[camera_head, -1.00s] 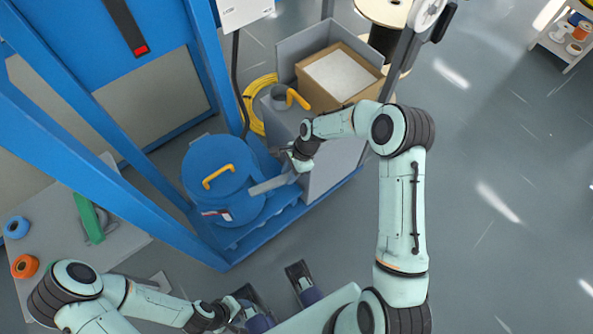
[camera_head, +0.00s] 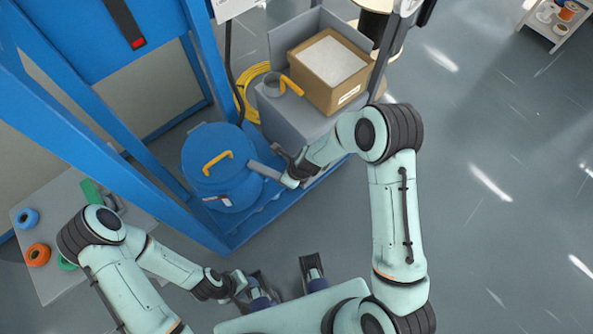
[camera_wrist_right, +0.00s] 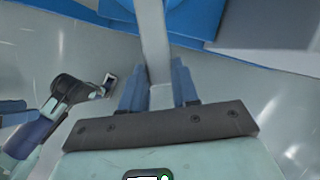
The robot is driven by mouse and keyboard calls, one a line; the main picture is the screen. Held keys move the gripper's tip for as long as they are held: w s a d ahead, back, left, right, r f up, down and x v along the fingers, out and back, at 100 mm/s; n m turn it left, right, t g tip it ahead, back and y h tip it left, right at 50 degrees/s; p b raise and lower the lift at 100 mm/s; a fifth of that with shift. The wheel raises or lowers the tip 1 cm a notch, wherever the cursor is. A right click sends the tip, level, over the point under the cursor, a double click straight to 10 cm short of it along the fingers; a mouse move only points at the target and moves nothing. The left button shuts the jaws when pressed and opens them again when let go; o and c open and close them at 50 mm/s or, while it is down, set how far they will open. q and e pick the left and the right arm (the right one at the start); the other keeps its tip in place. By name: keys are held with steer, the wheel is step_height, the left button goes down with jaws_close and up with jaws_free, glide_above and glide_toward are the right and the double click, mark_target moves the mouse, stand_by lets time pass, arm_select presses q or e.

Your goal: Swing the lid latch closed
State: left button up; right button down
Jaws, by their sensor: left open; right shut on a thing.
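A blue drum (camera_head: 206,187) with a round lid and a yellow handle (camera_head: 217,162) stands inside the blue frame. A grey latch bar (camera_head: 264,170) reaches from the drum's right side to my right gripper (camera_head: 282,176). My right gripper is shut on the bar's outer end. In the right wrist view the grey bar (camera_wrist_right: 153,40) runs up from between the two fingers (camera_wrist_right: 158,92). The bar's joint at the drum is too small to make out. My left gripper (camera_head: 242,281) is open and empty, low in the head view, apart from the drum.
A grey cabinet (camera_head: 290,118) with a cardboard box (camera_head: 333,92) stands right behind my right gripper. A blue post (camera_head: 209,75) rises behind the drum. A side table (camera_head: 60,215) with spools is at left. Open floor lies at right.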

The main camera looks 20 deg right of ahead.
steer(key=shift+s+a+m+t+h+b, duration=0.35)
steer(key=shift+s+a+m+b, duration=0.25)
steer(key=shift+m, duration=0.55)
steer(key=shift+s+a+m+t+h+b, duration=0.25)
steer(key=shift+a+m+h+b, duration=0.15)
steer(key=shift+a+m, duration=0.6)
steer(key=shift+d+m, duration=0.15)
steer(key=shift+m, duration=0.1)
steer(key=c, duration=0.8)
jaws_free()
steer(key=shift+c, duration=0.2)
steer(key=p+v, duration=0.4)
steer(key=v, duration=0.9)
steer(key=shift+r, duration=0.2)
